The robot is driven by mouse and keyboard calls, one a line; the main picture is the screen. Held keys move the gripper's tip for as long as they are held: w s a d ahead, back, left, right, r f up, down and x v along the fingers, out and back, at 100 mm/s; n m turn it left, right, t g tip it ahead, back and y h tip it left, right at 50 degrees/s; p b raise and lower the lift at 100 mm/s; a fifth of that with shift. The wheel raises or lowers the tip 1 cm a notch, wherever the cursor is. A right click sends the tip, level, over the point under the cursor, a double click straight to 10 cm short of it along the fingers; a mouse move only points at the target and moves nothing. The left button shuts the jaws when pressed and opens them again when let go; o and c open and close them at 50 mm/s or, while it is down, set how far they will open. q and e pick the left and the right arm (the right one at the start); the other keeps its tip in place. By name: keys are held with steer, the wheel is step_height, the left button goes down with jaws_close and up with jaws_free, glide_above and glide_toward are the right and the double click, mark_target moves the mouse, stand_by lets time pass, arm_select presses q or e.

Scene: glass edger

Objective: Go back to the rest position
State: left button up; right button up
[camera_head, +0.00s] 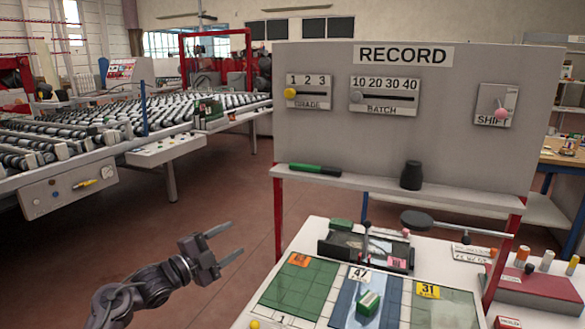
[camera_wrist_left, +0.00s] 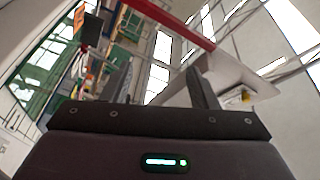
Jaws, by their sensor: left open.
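My left gripper (camera_head: 229,244) is in the lower middle of the head view. Its two fingers are spread apart with nothing between them. It is in free air over the floor, to the left of the white table (camera_head: 241,317) and apart from it. In the left wrist view the two fingers (camera_wrist_left: 160,85) stand apart with a gap between them. My right gripper is not in either view.
The RECORD board (camera_head: 403,146) stands behind the table, with a green marker (camera_head: 315,169) and a black pot (camera_head: 411,176) on its ledge. The table bears coloured mats and a green-and-white block (camera_head: 368,303). A roller conveyor (camera_head: 100,130) stands at left. Floor between is clear.

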arm_select(q)
steer(key=w+a+r+n+t+y, duration=0.1)
steer(key=w+a+n+t+y, duration=0.15)
steer(key=a+n+y, duration=0.55)
steer(key=w+a+n+t+y, duration=0.2)
steer(key=w+a+n+y, duration=0.3)
steer(key=a+n, duration=0.6)
steer(key=s+d+f+g, duration=0.15)
steer(key=s+f, duration=0.25)
steer(key=f, duration=0.8)
steer(key=s+d+f+g, duration=0.1)
steer(key=s+f+g, duration=0.3)
steer(key=f, duration=0.9)
steer(key=s+d+f+g, duration=0.1)
steer(key=s+f, duration=0.4)
steer(key=f, duration=0.7)
steer(key=s+d+f+g, duration=0.3)
steer(key=s+f+g, duration=0.2)
steer(key=s+f, duration=1.75)
steer(key=s+d+f+g, duration=0.1)
steer(key=s+f+g, duration=0.1)
steer(key=s, duration=0.8)
steer(key=s+d+f+g, duration=0.2)
steer(key=s+f, duration=0.2)
steer(key=s, duration=0.7)
steer(key=s+d+f+g, duration=0.1)
steer(key=s+f+g, duration=0.1)
steer(key=s, duration=0.9)
steer(key=shift+d+f, duration=0.35)
steer(key=shift+f, duration=0.45)
